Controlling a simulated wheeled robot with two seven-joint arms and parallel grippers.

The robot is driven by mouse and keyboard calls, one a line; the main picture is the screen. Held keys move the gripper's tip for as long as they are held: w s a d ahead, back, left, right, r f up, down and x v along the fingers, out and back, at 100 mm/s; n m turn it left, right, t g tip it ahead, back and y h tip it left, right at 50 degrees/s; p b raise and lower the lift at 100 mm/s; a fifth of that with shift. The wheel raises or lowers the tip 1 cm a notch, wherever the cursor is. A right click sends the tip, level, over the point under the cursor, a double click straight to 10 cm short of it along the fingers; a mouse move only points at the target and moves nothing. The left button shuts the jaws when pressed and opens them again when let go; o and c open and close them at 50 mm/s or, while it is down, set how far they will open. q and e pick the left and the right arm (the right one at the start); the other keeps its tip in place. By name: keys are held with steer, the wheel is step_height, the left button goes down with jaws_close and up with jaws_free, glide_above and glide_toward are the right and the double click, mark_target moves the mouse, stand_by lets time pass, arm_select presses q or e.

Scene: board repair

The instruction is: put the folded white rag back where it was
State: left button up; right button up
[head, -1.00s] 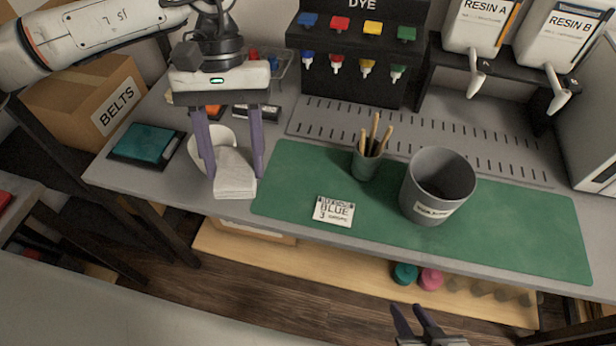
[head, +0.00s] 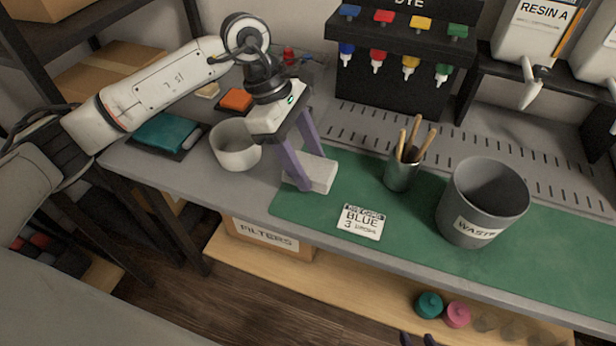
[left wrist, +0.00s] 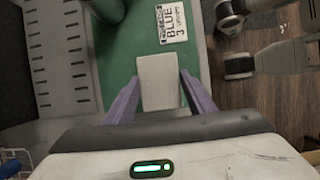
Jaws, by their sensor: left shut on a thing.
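The folded white rag (head: 318,176) is a flat pale block at the left end of the green mat (head: 290,208). My left gripper (head: 304,178) is shut on it from above, one finger on each side. In the left wrist view the rag (left wrist: 158,82) lies between the two purple fingers (left wrist: 158,98), over the mat's edge region. I cannot tell whether the rag touches the mat or hangs just above it. Only the dark fingertips of my right gripper (head: 419,340) show at the bottom edge, apart, with nothing seen between them.
A white cup (head: 236,150) stands left of the rag. A label card reading BLUE (head: 361,222), a cup of sticks (head: 402,175) and a grey waste bin (head: 480,205) are on the mat. A teal cloth (head: 155,136) lies far left. The dye rack (head: 395,85) stands behind.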

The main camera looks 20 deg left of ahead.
arm_select(q)
step_height(320, 180, down, 4)
steer(key=shift+f, duration=0.15)
stand_by(0.3)
steer(key=o, duration=1.1)
steer(key=shift+f, duration=0.1)
steer(key=shift+a+r, duration=0.1)
steer(key=shift+r, duration=0.25)
steer(key=v, duration=1.1)
steer(key=shift+r, duration=0.3)
